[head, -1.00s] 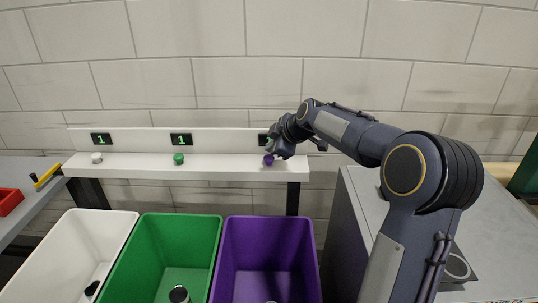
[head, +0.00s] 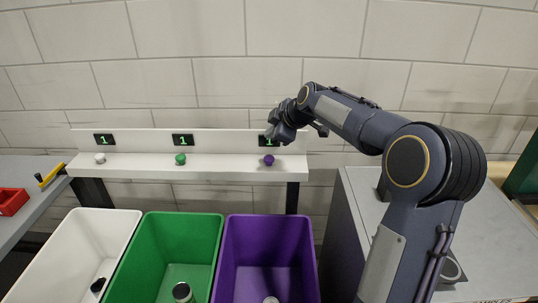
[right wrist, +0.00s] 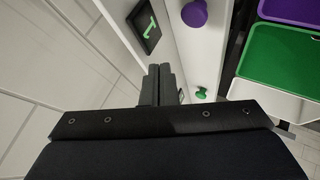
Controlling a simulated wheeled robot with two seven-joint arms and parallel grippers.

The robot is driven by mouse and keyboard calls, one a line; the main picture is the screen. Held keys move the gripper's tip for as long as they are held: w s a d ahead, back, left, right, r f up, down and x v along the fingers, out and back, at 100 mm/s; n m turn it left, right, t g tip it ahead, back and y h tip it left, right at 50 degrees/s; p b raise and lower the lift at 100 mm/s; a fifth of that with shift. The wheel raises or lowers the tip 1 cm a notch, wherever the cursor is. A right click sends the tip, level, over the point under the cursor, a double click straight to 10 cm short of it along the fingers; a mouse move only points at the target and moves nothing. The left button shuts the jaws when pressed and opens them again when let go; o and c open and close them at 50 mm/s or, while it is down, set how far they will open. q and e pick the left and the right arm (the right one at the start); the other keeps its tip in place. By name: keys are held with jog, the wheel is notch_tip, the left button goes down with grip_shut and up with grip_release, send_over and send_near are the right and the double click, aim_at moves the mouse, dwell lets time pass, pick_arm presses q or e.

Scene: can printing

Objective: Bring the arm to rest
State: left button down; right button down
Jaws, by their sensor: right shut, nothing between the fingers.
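My right arm reaches in from the right in the head view. Its gripper (head: 274,139) is at the right end of the white shelf (head: 225,162), just above the purple button (head: 269,160) and in front of the right display. In the right wrist view the gripper's fingers (right wrist: 162,84) are together with nothing between them. The purple button (right wrist: 194,13) shows there too, apart from the fingers, and the green button (right wrist: 201,93) is beyond them. My left gripper is not in view.
White (head: 122,222), green (head: 210,226) and purple (head: 228,240) bins stand below the shelf; a can (head: 181,292) lies in the green one. Displays (head: 104,140) (head: 182,140) read 1. A grey cabinet (head: 350,215) is at right, a table with a red tray (head: 12,202) at left.

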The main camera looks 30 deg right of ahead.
dwell(0.7)
jog(key=s+a+f+m+g+y, duration=0.1)
jog(key=s+a+m, duration=0.4)
jog(key=s, duration=0.8)
jog(key=s+a+f+m+g+y, duration=0.15)
jog(key=s+a+m, duration=0.25)
jog(key=s+a, duration=0.7)
jog(key=s+a+f+m, duration=0.1)
jog(key=s+f+m, duration=0.2)
jog(key=s+f, duration=0.4)
jog(key=s+g, duration=0.1)
jog(key=s, duration=0.4)
jog(key=shift+s+m, duration=0.25)
jog(key=shift+m, duration=0.05)
jog(key=shift+a, duration=0.1)
